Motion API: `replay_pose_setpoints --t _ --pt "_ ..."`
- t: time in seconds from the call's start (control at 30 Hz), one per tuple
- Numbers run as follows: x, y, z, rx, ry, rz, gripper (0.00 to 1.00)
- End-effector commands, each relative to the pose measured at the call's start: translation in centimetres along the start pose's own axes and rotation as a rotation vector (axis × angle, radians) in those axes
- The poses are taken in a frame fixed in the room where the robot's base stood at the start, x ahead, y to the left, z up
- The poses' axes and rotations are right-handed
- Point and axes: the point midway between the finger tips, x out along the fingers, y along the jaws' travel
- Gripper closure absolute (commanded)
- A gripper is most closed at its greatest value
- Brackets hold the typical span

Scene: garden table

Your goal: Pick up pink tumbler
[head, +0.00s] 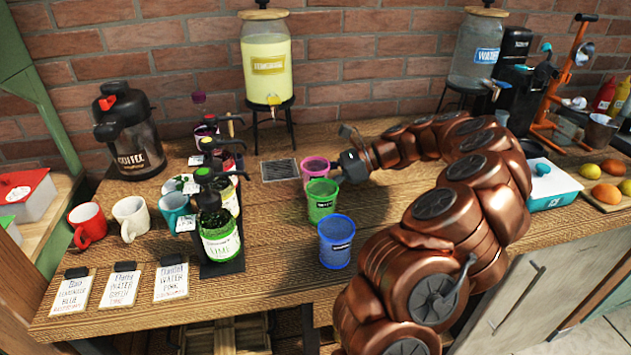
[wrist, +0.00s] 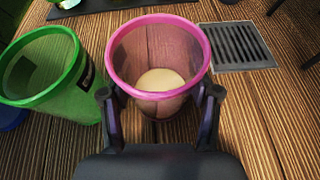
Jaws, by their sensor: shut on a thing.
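The pink tumbler (head: 315,167) stands at the back of a row of tumblers on the wooden table. It has a pink rim and see-through sides in the wrist view (wrist: 158,62), with a pale round patch at its bottom. My gripper (wrist: 160,100) has one finger on each side of it and is shut on it. In the head view my gripper (head: 338,174) reaches it from the right. The tumbler looks upright. I cannot tell whether its base touches the table.
A green tumbler (head: 322,201) stands close beside the pink one, and a blue tumbler (head: 336,242) is nearer the front. A metal drain grate (head: 279,170) lies behind to the left. A rack of bottles (head: 218,225), mugs (head: 131,217) and label cards (head: 122,288) fill the left side.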

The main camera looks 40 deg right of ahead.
Motion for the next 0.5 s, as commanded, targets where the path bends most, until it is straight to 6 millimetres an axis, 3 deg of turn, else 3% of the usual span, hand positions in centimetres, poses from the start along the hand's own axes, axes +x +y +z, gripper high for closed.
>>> replay_pose_setpoints --t 0.5 --pt "-1.1 0.0 2.7 -0.001 0.001 -0.001 0.75"
